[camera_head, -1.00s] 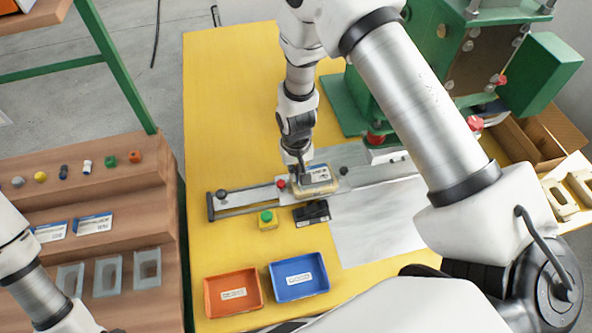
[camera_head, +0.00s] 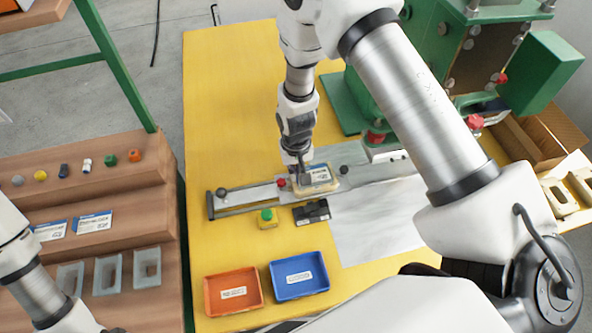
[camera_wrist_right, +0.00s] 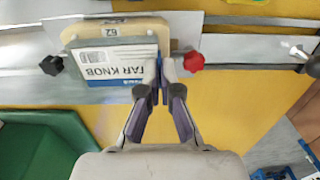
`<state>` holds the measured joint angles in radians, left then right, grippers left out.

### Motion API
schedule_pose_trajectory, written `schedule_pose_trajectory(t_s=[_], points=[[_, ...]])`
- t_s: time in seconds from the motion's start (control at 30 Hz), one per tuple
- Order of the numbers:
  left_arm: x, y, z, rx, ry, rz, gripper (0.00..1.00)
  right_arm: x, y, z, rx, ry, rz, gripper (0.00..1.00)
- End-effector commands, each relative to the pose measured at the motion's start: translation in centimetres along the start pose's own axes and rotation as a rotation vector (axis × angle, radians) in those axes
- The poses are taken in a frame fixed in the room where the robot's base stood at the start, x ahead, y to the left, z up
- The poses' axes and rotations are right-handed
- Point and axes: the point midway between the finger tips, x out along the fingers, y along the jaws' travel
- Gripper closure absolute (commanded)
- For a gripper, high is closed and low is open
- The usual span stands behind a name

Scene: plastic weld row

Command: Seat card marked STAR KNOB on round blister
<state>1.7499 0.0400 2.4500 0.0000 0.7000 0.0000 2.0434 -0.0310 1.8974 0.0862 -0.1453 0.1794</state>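The card marked STAR KNOB (camera_wrist_right: 110,66), white with a blue stripe, lies over the beige nest block (camera_head: 318,190) on the metal slide. Its lettering is upside down in the right wrist view. My right gripper (camera_wrist_right: 161,82) is shut on the card's edge; in the head view the gripper (camera_head: 301,168) is above the block's left side. The round blister cannot be made out; the card covers most of the block. I cannot tell whether the card lies flush. My left arm enters at the lower left, with its fingers out of view.
A red knob (camera_wrist_right: 193,62) stands close beside the fingers and a black knob (camera_wrist_right: 52,65) at the slide's other side. The green press (camera_head: 375,90) stands behind. An orange tray (camera_head: 233,312), a blue tray (camera_head: 300,291) and a green button box (camera_head: 267,224) are in front.

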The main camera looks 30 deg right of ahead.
Motion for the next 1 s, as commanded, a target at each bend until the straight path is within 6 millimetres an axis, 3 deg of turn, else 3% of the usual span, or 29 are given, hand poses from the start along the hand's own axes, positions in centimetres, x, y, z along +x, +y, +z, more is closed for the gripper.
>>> schedule_pose_trajectory(t_s=[0.57, 0.6, 0.67, 0.87, 0.9, 0.97, 1.0], points=[[0.35, 0.0, 0.0, 0.0, 0.0, 0.0, 0.3, 0.65, 0.01, -0.01, 0.0, 0.0, 0.0, 1.0], [0.35, 0.0, 0.0, 0.0, 0.0, 0.0, 0.3, 0.65, 0.01, -0.01, 0.0, 0.0, 0.0, 0.84], [0.35, 0.0, 0.0, 0.0, 0.0, 0.0, 0.3, 0.65, 0.01, -0.01, 0.0, 0.0, 0.0, 0.65], [0.35, 0.0, -0.01, 0.0, 0.0, 0.0, 0.3, 0.64, 0.01, -0.01, 0.0, 0.0, 0.0, 0.65], [0.35, 0.0, 0.0, 0.0, 0.0, 0.0, 0.3, 0.64, 0.01, -0.01, 0.0, 0.0, 0.0, 0.68], [0.35, 0.0, -0.01, 0.0, 0.0, 0.0, 0.3, 0.64, 0.01, -0.01, 0.0, 0.0, 0.0, 0.87], [0.35, 0.0, 0.0, 0.0, 0.0, 0.0, 0.3, 0.64, 0.01, -0.01, 0.0, 0.0, 0.0, 0.88]])
